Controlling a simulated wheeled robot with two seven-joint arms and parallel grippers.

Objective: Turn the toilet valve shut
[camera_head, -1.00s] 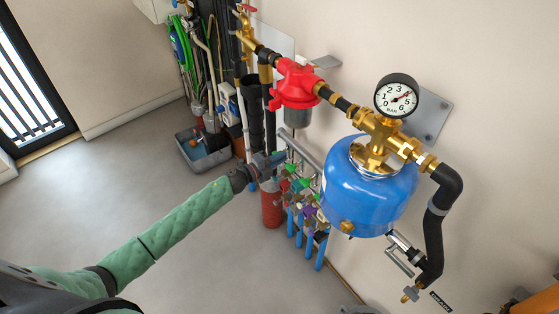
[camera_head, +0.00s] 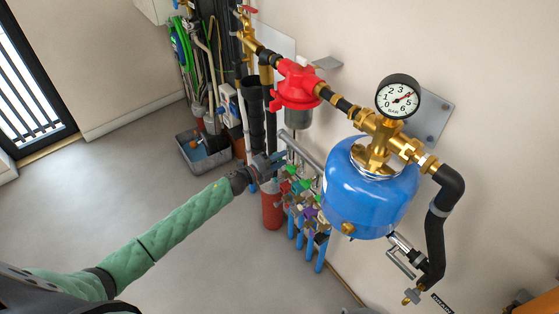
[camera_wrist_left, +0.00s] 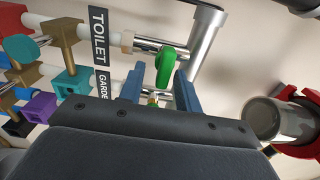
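The toilet valve's green lever (camera_wrist_left: 165,64) shows in the left wrist view on a silver pipe stub beside the black TOILET label (camera_wrist_left: 98,35). My left gripper (camera_wrist_left: 159,76) is open, with one blue finger on each side of the lever's lower end. I cannot tell whether either finger touches it. In the head view my left gripper (camera_head: 272,160) is at the upper left end of the valve manifold (camera_head: 303,150), and the lever there is too small to make out. My right gripper is not in view.
Below the toilet row is a second pipe with a GARDEN label (camera_wrist_left: 103,88), partly hidden by my gripper. A blue pressure tank (camera_head: 368,190) and a red filter (camera_head: 297,84) are close by on the wall. A red cylinder (camera_head: 271,207) stands beneath. The floor at left is clear.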

